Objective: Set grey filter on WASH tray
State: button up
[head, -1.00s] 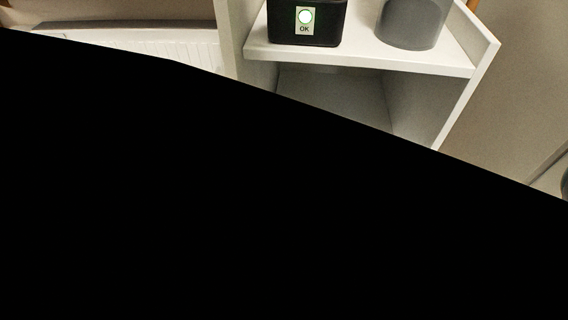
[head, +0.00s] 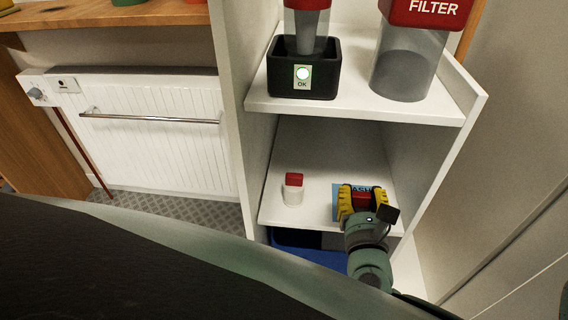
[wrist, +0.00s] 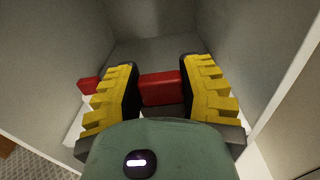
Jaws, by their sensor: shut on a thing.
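My gripper (head: 362,190) has yellow-and-black fingers and reaches into the lower shelf at its right side. It is shut on a red-topped piece (wrist: 162,88), whose red part shows between the fingers in both views. A light blue tray or mat (head: 335,203) with partly covered lettering lies on the lower shelf under and beside my gripper. I cannot tell whether the held piece touches it. A white filter with a red cap (head: 293,188) stands to the left on the same shelf.
A black box marked OK with a green light (head: 303,80) and a clear container with a red FILTER lid (head: 407,70) stand on the upper shelf. Side walls enclose the lower shelf. A blue bin (head: 290,238) sits below. A white radiator (head: 150,130) is at left.

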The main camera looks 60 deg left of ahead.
jog(key=w+a+f, duration=0.1)
jog(key=w, duration=0.1)
jog(key=w+a+f+b, duration=0.1)
jog(key=w+a, duration=0.1)
jog(key=w, duration=0.1)
jog(key=w+a+f, duration=0.1)
jog(key=w+a, duration=0.1)
jog(key=shift+w+f, duration=0.25)
jog(key=shift+w, duration=0.15)
jog(key=shift+s+d+f, duration=0.1)
jog(key=shift+s+f, duration=0.05)
jog(key=shift+f, duration=0.25)
jog(key=shift+f+b, duration=0.25)
jog(key=shift+b, duration=0.3)
jog(key=o, duration=1.1)
jog(key=shift+r, duration=0.1)
